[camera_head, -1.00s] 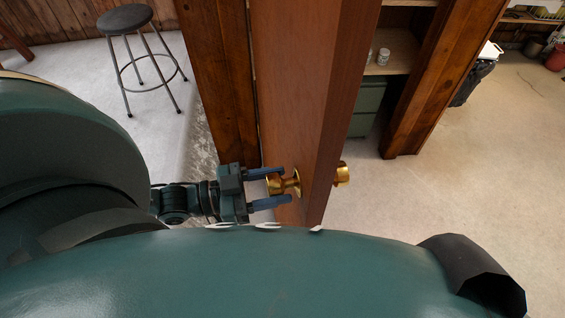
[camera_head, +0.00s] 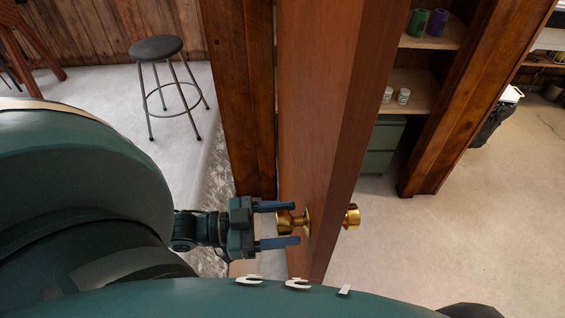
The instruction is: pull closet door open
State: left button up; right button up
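The closet door (camera_head: 318,120) is a reddish-brown wooden panel seen nearly edge-on, and it stands ajar. A brass knob (camera_head: 288,222) is on its left face and another brass knob (camera_head: 352,217) is on its right side. My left gripper (camera_head: 279,224) is open, with its two blue fingers above and below the left knob. Whether the fingers touch the knob I cannot tell. My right gripper is not in view.
Wooden posts stand left (camera_head: 245,100) and right (camera_head: 470,100) of the door. Behind it are shelves (camera_head: 412,88) with small jars and a green cabinet (camera_head: 383,145). A stool (camera_head: 157,48) stands at the back left. Pale floor is clear at right.

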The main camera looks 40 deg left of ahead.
pick_arm(q)
jog(key=shift+o, duration=0.9)
jog(key=p+v, duration=0.2)
jog(key=v, duration=1.1)
jog(key=shift+s, duration=0.1)
